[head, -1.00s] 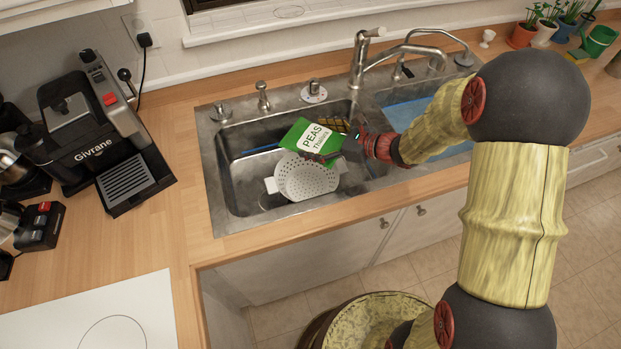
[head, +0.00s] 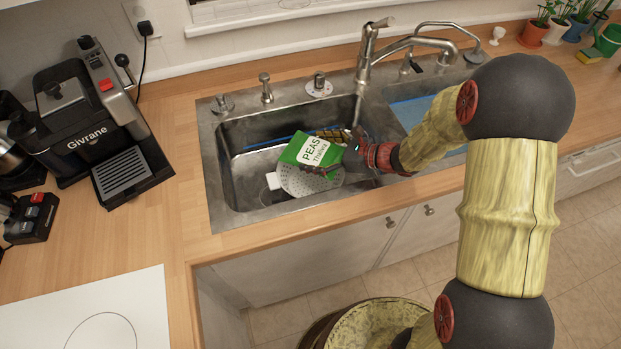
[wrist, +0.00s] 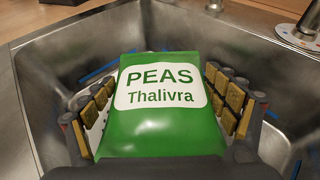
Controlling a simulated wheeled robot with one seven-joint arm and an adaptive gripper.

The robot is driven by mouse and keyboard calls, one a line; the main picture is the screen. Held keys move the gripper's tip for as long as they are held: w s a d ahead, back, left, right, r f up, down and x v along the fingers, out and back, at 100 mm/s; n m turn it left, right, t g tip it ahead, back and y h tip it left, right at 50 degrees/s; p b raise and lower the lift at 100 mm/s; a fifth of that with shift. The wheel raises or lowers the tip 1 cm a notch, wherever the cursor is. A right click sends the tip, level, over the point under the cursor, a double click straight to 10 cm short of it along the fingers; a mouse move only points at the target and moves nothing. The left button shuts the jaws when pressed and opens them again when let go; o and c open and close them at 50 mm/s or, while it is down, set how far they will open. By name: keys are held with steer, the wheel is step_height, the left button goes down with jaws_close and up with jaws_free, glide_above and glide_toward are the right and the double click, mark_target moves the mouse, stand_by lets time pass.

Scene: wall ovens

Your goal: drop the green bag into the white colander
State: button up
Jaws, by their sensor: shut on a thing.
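The green bag (head: 312,151), labelled PEAS Thalivra, is between the fingers of my gripper (head: 335,151). It also fills the middle of the wrist view (wrist: 160,108), with a finger pad row on each side. My gripper is shut on the bag. The white colander (head: 310,182) is in the left sink basin. In the head view the bag covers its upper part. In the wrist view the bag hides nearly all of the colander. I cannot tell the exact gap between bag and colander.
The steel sink (head: 228,185) has walls around the colander. The faucet (head: 368,50) rises behind my gripper. A blue strip lies along the basin's back. A black coffee machine (head: 95,125) stands on the left counter. The wooden counter in front is clear.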

steer(key=shift+r, duration=0.1)
steer(key=o, duration=1.6)
steer(key=shift+c, duration=0.2)
steer(key=v, duration=1.2)
